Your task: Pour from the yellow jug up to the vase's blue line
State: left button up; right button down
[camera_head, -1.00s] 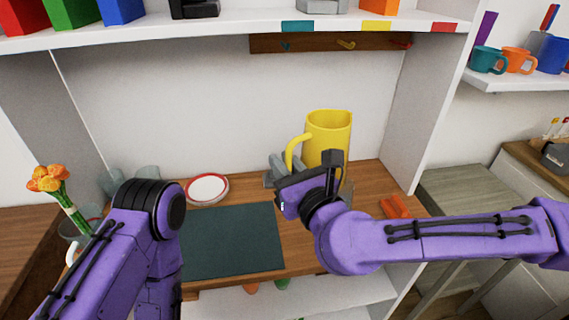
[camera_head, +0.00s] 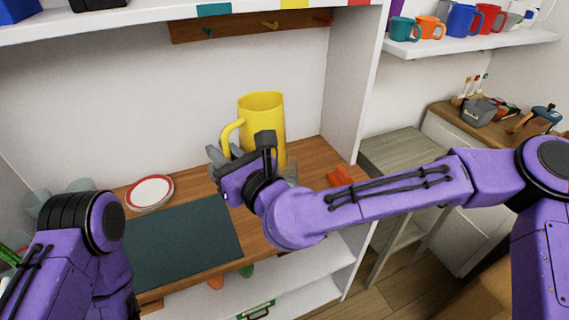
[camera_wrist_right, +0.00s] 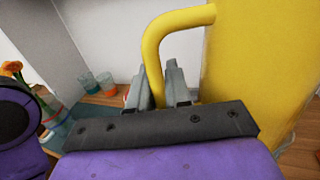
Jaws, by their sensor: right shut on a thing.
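The yellow jug (camera_head: 265,118) stands upright above the back of the wooden counter. My right gripper (camera_head: 225,158) is shut on its handle; the wrist view shows the handle (camera_wrist_right: 152,50) running down between the grey fingers (camera_wrist_right: 172,85). My arm hides the jug's base, so I cannot tell whether it touches the counter. A green stem (camera_head: 8,255) shows at the left edge in the head view. The wrist view shows its orange flowers (camera_wrist_right: 12,69) above a partly hidden clear container (camera_wrist_right: 52,112). My left gripper is out of view.
A dark mat (camera_head: 180,240) covers the counter's front. A red-rimmed plate (camera_head: 150,192) lies behind it. Glasses (camera_wrist_right: 105,84) stand at the left. An orange object (camera_head: 340,177) lies right of the jug. A shelf (camera_head: 120,28) and side wall (camera_head: 350,80) enclose the counter.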

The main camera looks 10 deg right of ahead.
jog(key=shift+s+a+f+m+b, duration=0.85)
jog(key=shift+f+m, duration=1.15)
jog(key=shift+f, duration=3.35)
notch_tip(320, 180, up, 11)
jog(key=w+d+m+g+p, duration=0.1)
jog(key=w+d+m+p, duration=0.1)
jog(key=m+p, duration=0.5)
jog(key=p, duration=0.5)
jog(key=shift+f+g, duration=0.2)
jog(key=shift+g, duration=0.2)
dwell(0.5)
